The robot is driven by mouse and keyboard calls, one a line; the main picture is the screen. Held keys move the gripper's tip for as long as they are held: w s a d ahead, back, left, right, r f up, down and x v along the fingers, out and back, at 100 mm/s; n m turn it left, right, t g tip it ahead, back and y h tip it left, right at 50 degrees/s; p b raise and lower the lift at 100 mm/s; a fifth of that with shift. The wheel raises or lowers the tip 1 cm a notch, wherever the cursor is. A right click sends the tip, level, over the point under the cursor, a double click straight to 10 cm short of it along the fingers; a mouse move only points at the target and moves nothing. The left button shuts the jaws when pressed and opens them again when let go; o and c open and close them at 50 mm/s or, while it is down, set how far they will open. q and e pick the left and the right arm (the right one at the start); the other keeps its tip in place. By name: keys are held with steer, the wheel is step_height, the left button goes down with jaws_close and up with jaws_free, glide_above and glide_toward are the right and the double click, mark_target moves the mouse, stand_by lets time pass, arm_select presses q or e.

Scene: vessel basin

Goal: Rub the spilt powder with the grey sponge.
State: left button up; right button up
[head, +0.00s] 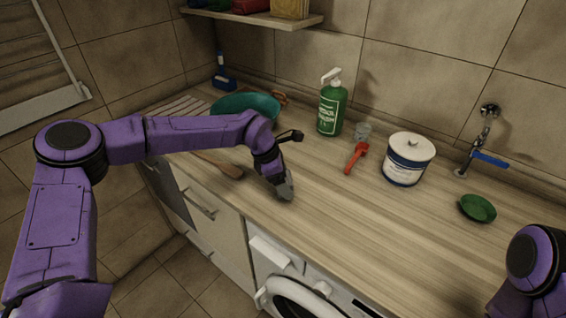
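My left arm reaches in over the counter, and its gripper (284,188) points down at the wooden worktop (350,222) near the front edge, above the washing machine. A small grey shape shows at its tip, at or just above the worktop. I cannot tell whether this is the grey sponge or the gripper's own fingers, nor whether the fingers are open or shut. No spilt powder can be made out on the worktop. Only part of my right arm shows at the lower right corner; its gripper is out of view.
Behind the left gripper stand a teal basin (247,108), a green pump bottle (331,108), a red-handled tool (356,157) and a white-blue lidded pot (406,162). A wooden utensil (218,164) lies left. A green dish (478,208) sits right, near the tap (482,140). The front-middle worktop is clear.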

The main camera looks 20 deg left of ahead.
arm_select(q)
step_height(320, 180, up, 2)
steer(key=shift+s+r+p, duration=0.1)
steer(key=shift+p, duration=0.45)
step_height(320, 180, up, 2)
steer(key=shift+r+p, duration=0.1)
steer(key=shift+p, duration=0.75)
steer(key=shift+d+r+p, duration=0.1)
steer(key=shift+r+p, duration=0.25)
steer(key=shift+r, duration=0.2)
